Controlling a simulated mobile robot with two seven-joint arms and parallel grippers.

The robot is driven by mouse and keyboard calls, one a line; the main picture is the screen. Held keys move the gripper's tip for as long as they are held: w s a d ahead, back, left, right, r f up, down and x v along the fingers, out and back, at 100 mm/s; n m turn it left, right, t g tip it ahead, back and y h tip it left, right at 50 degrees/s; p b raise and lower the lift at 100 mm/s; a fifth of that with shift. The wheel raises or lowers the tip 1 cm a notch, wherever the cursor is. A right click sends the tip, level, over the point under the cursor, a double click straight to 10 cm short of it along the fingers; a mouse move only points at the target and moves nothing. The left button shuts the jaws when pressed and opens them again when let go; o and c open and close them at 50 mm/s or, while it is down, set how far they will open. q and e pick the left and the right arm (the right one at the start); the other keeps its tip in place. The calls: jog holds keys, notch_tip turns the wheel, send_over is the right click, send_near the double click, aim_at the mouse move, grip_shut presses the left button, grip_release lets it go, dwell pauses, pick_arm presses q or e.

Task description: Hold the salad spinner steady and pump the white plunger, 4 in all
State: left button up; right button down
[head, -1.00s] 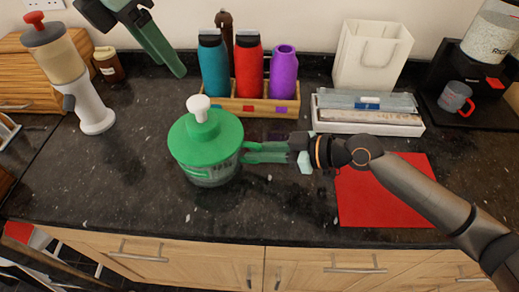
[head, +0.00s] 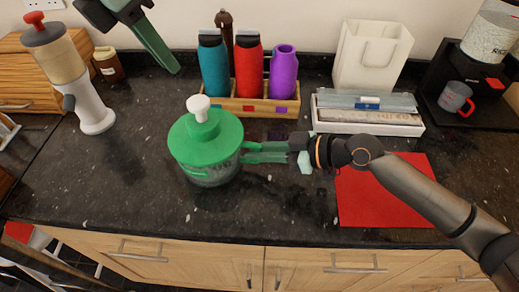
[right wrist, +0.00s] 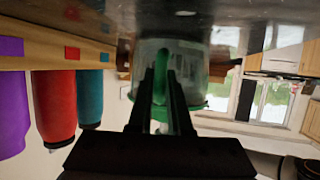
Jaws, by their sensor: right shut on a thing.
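The salad spinner (head: 205,145) stands upright on the dark counter, with a green lid and a clear bowl. Its white plunger (head: 199,107) sticks up from the lid. My right gripper (head: 262,152) comes in from the right and is shut on the spinner's side. In the right wrist view, a green handle on the spinner (right wrist: 160,75) shows between the fingers, with the clear bowl behind. My left gripper (head: 158,48) hangs in the air above and left of the spinner, apart from the plunger. Its fingers overlap, so I cannot tell its opening.
A wooden rack (head: 250,105) with teal, red and purple bottles stands behind the spinner. A red mat (head: 390,205) lies under my right arm. A white dispenser (head: 93,105) stands at the left. The counter in front of the spinner is clear.

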aim_at(192, 104)
pick_arm(q)
grip_shut()
dwell(1.2)
jog(key=shift+w+d+r+m+t+h, duration=0.35)
jog(key=shift+m+t, duration=0.5)
jog(key=shift+m, duration=0.2)
jog(key=shift+w+d+r+m+t+h, duration=0.25)
jog(key=shift+w+m+t, duration=0.15)
jog(key=shift+m+t, duration=0.55)
jog(key=shift+w+d+r+m+t+h, duration=0.35)
jog(key=shift+m+t, duration=0.45)
jog(key=shift+m, duration=0.3)
jog(key=shift+f, duration=0.1)
jog(key=shift+f, duration=4.4)
jog(key=shift+f, duration=0.15)
jog(key=shift+f, duration=0.25)
